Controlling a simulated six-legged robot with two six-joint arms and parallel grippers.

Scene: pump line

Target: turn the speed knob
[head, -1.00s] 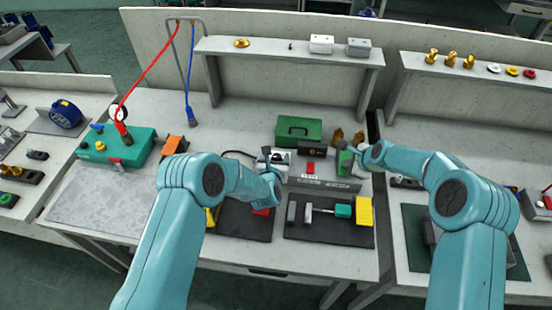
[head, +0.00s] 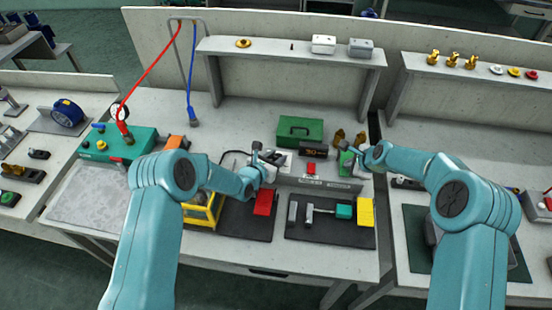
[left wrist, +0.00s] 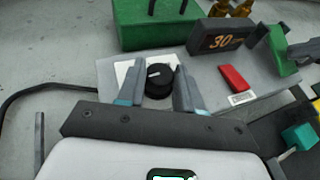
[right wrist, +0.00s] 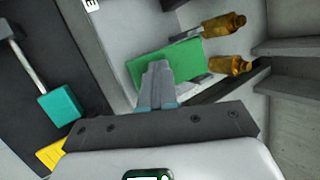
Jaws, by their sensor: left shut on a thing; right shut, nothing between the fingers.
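The speed knob (left wrist: 158,82) is black and round with a white pointer mark, on a white plate of the grey control box (left wrist: 205,75). In the left wrist view, my left gripper (left wrist: 165,72) has one finger on each side of the knob and is shut on it. In the head view the left gripper (head: 268,158) hides most of the knob. The box's dark display (left wrist: 223,41) reads 30 in orange. My right gripper (right wrist: 158,68) is shut and empty, over a green part (right wrist: 190,60) at the box's right end; I cannot tell if they touch.
A red button (left wrist: 233,77) sits on the box right of the knob. A green case (head: 300,129) stands behind it, with brass fittings (right wrist: 230,64) beside. A dark mat (head: 300,232) with a teal-handled tool lies in front. A black cable runs left from the box.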

